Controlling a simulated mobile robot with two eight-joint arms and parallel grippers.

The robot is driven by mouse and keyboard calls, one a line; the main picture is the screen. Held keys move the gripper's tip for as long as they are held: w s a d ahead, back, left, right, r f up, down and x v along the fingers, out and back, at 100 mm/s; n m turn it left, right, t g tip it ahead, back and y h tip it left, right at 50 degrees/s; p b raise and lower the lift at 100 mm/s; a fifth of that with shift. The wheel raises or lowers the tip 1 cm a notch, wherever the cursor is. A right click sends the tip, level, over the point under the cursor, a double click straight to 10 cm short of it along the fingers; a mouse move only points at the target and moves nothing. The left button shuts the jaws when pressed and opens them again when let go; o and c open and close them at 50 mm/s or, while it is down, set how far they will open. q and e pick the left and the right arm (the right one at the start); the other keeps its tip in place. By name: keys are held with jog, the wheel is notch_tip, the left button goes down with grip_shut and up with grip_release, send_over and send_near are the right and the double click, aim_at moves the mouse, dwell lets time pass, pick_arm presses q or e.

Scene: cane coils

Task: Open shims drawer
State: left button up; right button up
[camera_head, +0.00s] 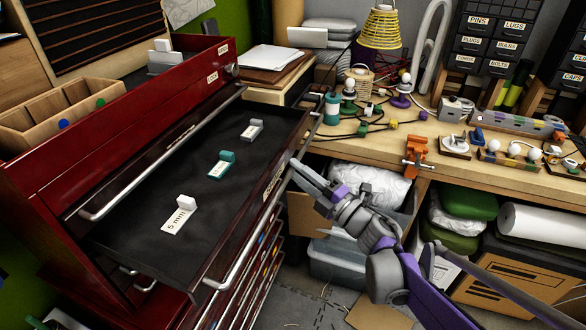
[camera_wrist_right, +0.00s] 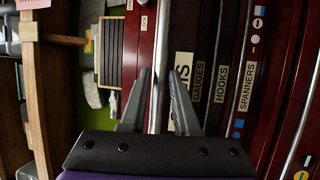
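The shims drawer (camera_head: 135,225) is pulled out of the red tool chest, with a black liner inside. Three small labelled pieces lie in it: a white one marked 5 mm (camera_head: 178,218), a teal one (camera_head: 221,164) and a grey one (camera_head: 252,130). Its front label (camera_wrist_right: 185,68) is partly hidden by a finger; the letters MS show. My right gripper (camera_head: 300,172) is at the far end of the drawer front. In the wrist view its fingers (camera_wrist_right: 159,95) are apart, on either side of the silver handle bar (camera_wrist_right: 161,50), with gaps visible. My left gripper is out of view.
Closed drawers labelled gauges (camera_wrist_right: 197,80), hooks (camera_wrist_right: 221,83) and spanners (camera_wrist_right: 247,87) are below. A workbench (camera_head: 440,160) with lamp parts and an orange clamp (camera_head: 416,155) stands right. A clear bin (camera_head: 335,262) and cardboard boxes sit under it.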

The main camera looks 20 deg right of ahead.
jog(key=v, duration=0.9)
jog(key=shift+b, duration=0.35)
jog(key=shift+r, duration=0.1)
jog(key=w+d+r+m+t+h+p, duration=0.1)
jog(key=d+r+m+t+h+p, duration=0.2)
jog(key=m+h, duration=0.65)
jog(key=s+d+f+m+g+h, duration=0.3)
jog(key=s+f+m+g+h, duration=0.25)
jog(key=m, duration=0.45)
jog(key=s+a+f+m+g+y, duration=0.2)
jog(key=s+a+f+g, duration=0.2)
jog(key=s+f, duration=0.2)
jog(key=s+a+f+m+g+y+p, duration=0.1)
jog(key=s+a+f+m+g+y, duration=0.1)
jog(key=s+a+f+g, duration=0.3)
notch_tip(320, 180, down, 3)
jog(key=s, duration=0.2)
jog(key=shift+s+a+r+y, duration=0.2)
jog(key=shift+s+a+y, duration=0.1)
jog(key=shift+a, duration=0.05)
